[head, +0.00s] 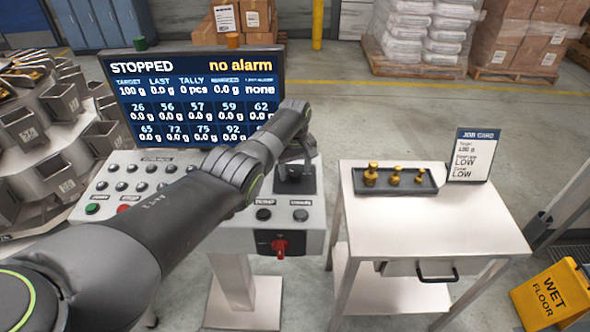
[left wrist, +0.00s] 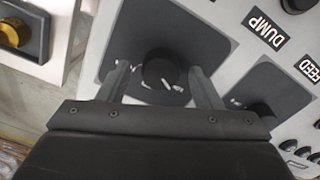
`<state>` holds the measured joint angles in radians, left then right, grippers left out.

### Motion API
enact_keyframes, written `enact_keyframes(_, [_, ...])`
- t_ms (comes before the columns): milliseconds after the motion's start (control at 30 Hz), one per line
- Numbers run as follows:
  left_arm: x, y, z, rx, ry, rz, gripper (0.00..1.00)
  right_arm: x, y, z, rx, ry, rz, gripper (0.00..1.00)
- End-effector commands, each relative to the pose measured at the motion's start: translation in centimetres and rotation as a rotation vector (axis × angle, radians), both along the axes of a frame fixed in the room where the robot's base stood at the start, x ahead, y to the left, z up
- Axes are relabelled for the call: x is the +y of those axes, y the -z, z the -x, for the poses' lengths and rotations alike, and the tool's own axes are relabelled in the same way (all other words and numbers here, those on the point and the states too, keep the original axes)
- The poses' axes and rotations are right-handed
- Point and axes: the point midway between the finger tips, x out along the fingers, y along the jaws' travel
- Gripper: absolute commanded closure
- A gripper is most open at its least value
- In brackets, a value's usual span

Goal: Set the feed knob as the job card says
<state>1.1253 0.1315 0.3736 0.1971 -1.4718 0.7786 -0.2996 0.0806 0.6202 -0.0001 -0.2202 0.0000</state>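The job card (head: 472,155) stands upright at the right of the white side table; it reads 100 g and the word LOW twice, with smaller lines blurred. In the left wrist view a round black knob (left wrist: 160,69) on a dark plate shows between the fingers of my left gripper (left wrist: 160,88). The gripper is open, with a gap on each side of the knob. A short white line shows on the knob, and white ticks beside it. The words FEED and DUMP lie to the right. In the head view my left gripper (head: 293,165) hides most of this knob area. My right gripper is out of view.
The screen (head: 195,95) reads STOPPED and no alarm. A red rotary switch (head: 280,247) is on the console front. A dark tray (head: 395,181) with brass weights sits on the side table (head: 430,225). A yellow wet floor sign (head: 553,295) stands at lower right.

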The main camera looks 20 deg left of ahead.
Motion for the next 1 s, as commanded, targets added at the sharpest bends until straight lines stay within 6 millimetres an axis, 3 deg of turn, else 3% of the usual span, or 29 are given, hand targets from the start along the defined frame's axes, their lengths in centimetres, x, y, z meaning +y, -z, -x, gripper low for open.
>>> enact_keyframes(267, [0.0, 0.0, 0.1, 0.004, 0.001, 0.0, 0.41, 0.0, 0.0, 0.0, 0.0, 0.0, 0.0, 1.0])
enact_keyframes(433, [0.0, -1.4, 0.0, 0.002, 0.001, 0.001, 0.41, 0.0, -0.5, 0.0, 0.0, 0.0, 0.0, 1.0])
enact_keyframes(700, [0.0, -5.7, 0.0, -0.001, 0.001, 0.002, 0.41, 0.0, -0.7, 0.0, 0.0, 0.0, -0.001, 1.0])
enact_keyframes(1000, [0.0, -12.6, 0.0, -0.003, 0.0, 0.0, 0.41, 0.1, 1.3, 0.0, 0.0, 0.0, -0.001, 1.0])
